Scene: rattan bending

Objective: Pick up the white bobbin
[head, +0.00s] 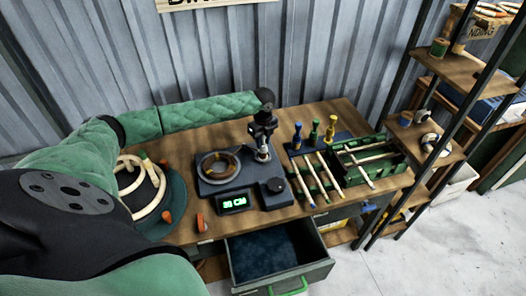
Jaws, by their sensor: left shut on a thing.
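My left gripper (262,143) points down over the back right part of the dark device (230,185) on the wooden bench. It is shut on a small pale thing (262,154), mostly hidden by the fingers. I cannot make out its full shape or be sure it is the white bobbin. A white roll with a dark middle (430,142) lies on the shelf at the right. My right gripper is not in view.
The device bears a brass-coloured ring coil (219,164) and a green-lit display (233,202). Colour-handled tools (314,130) and a green tray (386,150) stand to its right. Coiled rattan (143,190) lies left. An open drawer (313,239) juts out in front.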

